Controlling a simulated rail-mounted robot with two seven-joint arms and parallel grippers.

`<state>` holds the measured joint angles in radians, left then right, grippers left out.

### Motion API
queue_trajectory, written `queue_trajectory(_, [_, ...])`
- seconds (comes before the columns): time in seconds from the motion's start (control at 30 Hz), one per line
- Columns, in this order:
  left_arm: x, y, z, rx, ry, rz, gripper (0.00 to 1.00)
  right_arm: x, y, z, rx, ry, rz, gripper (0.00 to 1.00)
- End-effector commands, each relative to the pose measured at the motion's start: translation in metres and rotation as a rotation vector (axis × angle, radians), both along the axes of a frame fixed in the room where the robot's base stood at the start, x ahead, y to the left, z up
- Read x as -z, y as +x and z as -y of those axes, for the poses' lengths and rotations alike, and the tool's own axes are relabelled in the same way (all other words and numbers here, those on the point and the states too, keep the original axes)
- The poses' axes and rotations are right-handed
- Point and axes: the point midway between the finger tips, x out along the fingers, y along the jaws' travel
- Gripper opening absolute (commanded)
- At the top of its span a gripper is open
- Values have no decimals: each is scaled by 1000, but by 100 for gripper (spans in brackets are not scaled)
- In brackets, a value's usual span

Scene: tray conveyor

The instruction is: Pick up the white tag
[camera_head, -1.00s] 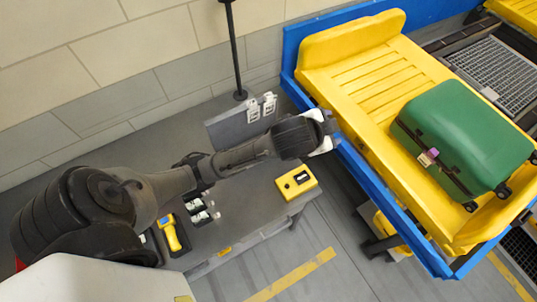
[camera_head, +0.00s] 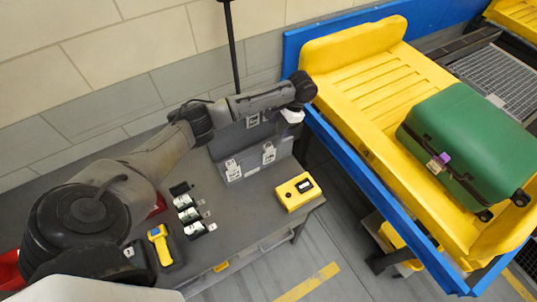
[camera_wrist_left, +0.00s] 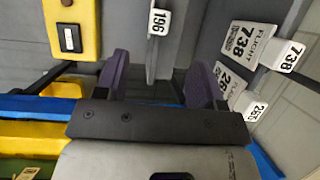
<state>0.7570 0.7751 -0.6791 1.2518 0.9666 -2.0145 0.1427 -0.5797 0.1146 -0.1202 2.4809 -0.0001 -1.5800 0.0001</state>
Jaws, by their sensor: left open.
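White printed tags hang on a grey rack (camera_head: 242,138) at the back of the bench. In the head view one tag (camera_head: 269,153) hangs on its front right and another (camera_head: 233,170) on its front left. In the left wrist view the tag marked 196 (camera_wrist_left: 159,21) shows beyond and between the fingertips, apart from them. The tags marked 738 (camera_wrist_left: 281,55) and 265 (camera_wrist_left: 255,112) are to the right. My left gripper (camera_head: 292,116) is beside the rack's right end; its purple fingers (camera_wrist_left: 158,72) are open with nothing between them. My right gripper is out of view.
A yellow box (camera_head: 296,192), a yellow handheld device (camera_head: 160,246) and several small black-and-white items (camera_head: 188,214) lie on the bench (camera_head: 240,215). Right of it, a blue-framed conveyor (camera_head: 350,165) carries a yellow tray (camera_head: 365,85) with a green suitcase (camera_head: 470,135).

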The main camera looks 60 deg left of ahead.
Motion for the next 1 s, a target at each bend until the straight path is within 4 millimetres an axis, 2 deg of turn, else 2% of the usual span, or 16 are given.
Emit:
queue_trajectory(0.03, [13, -4, 0, -4, 0, -3, 63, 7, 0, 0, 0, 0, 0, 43])
queue_trajectory(0.1, [25, -9, -1, -5, 1, -2, 63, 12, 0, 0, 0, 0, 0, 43])
queue_trajectory(0.3, [51, -21, -5, -4, 3, 0, 63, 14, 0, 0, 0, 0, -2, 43])
queue_trajectory(0.5, [68, -27, -6, -3, 3, 3, 63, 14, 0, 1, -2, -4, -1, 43])
queue_trajectory(0.73, [79, -32, -8, -3, 3, 3, 63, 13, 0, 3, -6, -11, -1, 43])
queue_trajectory(1.0, [111, -45, -11, -3, 5, 3, 63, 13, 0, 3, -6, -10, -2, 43])
